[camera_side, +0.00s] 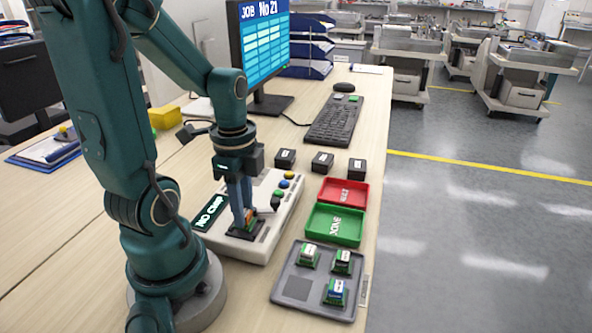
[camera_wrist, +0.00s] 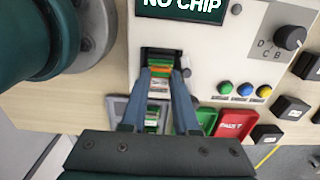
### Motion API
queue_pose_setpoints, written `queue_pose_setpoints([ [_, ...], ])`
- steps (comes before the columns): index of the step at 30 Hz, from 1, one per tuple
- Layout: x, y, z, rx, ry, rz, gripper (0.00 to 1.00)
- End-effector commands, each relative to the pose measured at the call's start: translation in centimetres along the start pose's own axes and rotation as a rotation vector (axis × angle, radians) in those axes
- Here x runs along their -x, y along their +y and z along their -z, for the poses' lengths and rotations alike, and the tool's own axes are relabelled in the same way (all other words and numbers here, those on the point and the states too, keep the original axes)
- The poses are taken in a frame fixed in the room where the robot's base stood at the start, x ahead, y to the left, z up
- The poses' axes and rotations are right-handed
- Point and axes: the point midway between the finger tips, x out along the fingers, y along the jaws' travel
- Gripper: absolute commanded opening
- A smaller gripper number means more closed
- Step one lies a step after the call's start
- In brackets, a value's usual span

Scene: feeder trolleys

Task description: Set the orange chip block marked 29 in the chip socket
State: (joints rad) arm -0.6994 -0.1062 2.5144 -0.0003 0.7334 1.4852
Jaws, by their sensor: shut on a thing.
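My gripper (camera_side: 241,217) points down at the test unit and is shut on a small chip block (camera_side: 250,214) with green and orange on it. In the wrist view the block (camera_wrist: 160,74) is between the fingertips; its number is not readable. The black chip socket (camera_side: 245,231) is on the pale test unit (camera_side: 262,246), directly below the fingertips. In the wrist view the dark socket (camera_wrist: 160,54) shows at the block's far edge. I cannot tell whether the block is seated or just above it. The unit's display (camera_side: 209,212) reads NO CHIP.
A grey tray (camera_side: 293,289) with three chip blocks stands at the front right. A green DONE bin (camera_side: 335,225) and a red bin (camera_side: 343,192) are beside the unit. Several black blocks (camera_side: 322,162), a keyboard (camera_side: 334,121) and a monitor (camera_side: 262,50) are behind.

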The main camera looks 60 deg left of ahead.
Motion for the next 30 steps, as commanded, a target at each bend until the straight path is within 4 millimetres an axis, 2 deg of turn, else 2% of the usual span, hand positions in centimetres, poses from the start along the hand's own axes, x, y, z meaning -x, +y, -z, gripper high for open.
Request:
queue_pose_setpoints([
  [30, -0.77, 0.01, 0.0, 0.0, 0.0, -0.001, 0.0],
])
